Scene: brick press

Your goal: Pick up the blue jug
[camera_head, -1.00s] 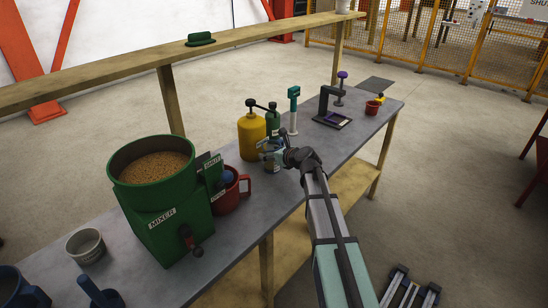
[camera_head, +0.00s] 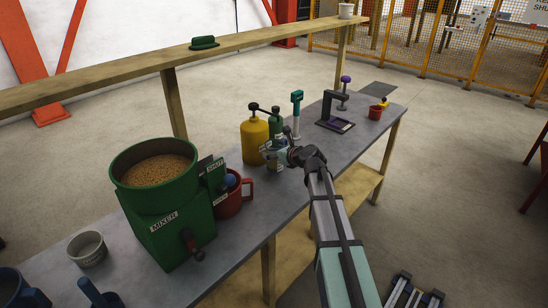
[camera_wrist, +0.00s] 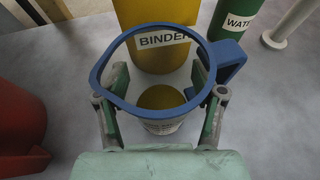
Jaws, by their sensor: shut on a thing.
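A clear-looking jug with a blue rim and blue handle (camera_wrist: 229,60) is between the fingers of my gripper (camera_wrist: 160,112) in the wrist view. The fingers are shut on its sides, and the handle points to the upper right. Something round and yellow shows inside or through it, and a small label is on its near side. In the head view, my gripper (camera_head: 284,156) and the jug (camera_head: 273,160) are small, just in front of the yellow binder bottle. I cannot tell whether the jug's base touches the bench.
The yellow binder bottle (camera_head: 254,143) and green water bottle (camera_head: 277,123) stand close behind the jug. A red mug (camera_head: 230,204) and the green mixer (camera_head: 165,225) are to its left. A press stand (camera_head: 335,110) is further right. Grey bench (camera_head: 280,190) is free in front.

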